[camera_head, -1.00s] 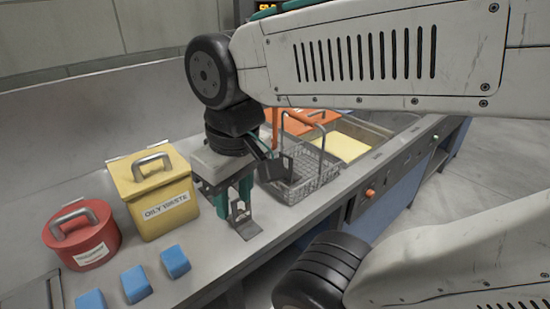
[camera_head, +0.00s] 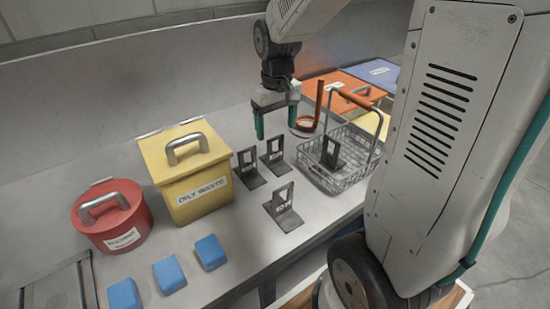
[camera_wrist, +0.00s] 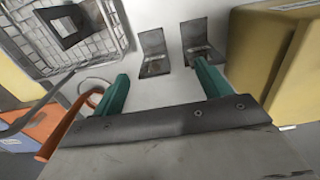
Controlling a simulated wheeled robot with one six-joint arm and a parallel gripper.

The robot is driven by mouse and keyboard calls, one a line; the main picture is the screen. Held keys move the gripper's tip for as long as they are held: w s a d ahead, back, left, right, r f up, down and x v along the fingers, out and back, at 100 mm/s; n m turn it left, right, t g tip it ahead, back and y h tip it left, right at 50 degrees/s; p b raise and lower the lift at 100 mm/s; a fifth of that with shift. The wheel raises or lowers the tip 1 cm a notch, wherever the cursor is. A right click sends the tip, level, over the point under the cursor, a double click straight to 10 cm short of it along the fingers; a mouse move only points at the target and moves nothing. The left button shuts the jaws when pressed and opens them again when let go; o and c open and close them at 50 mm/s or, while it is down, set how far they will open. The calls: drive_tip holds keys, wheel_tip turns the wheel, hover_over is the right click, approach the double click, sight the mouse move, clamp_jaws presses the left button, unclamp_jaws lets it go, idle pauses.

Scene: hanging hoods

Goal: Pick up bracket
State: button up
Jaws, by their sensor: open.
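Three dark grey L-shaped brackets stand upright on the counter: one in front (camera_head: 283,207), one at left (camera_head: 248,169) and one behind (camera_head: 273,156). A fourth dark bracket (camera_head: 331,152) is inside the wire basket (camera_head: 345,180). My gripper (camera_head: 277,124) is open and empty, its two teal fingers pointing down, near the back bracket. In the wrist view my gripper (camera_wrist: 161,70) has one bracket (camera_wrist: 152,52) showing between its fingers and another (camera_wrist: 200,40) partly behind the right finger. The basket bracket (camera_wrist: 68,28) shows at upper left.
A yellow oily waste box (camera_head: 188,175) and a red round can (camera_head: 112,218) stand left of the brackets. Several blue blocks (camera_head: 210,252) lie at the front. An orange-handled ring-shaped item (camera_head: 306,122) is right of my gripper. Orange and blue lidded bins stand behind the basket.

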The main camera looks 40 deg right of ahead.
sight(274, 161)
drive_tip(key=w+f, duration=0.1)
drive_tip(key=f, duration=0.2)
drive_tip(key=w+d+f, duration=0.1)
drive_tip(key=f, duration=0.7)
drive_tip(key=shift+w+d, duration=0.35)
drive_tip(key=shift+w, duration=0.05)
drive_tip(key=shift+r, duration=0.1)
drive_tip(key=c, duration=1.3)
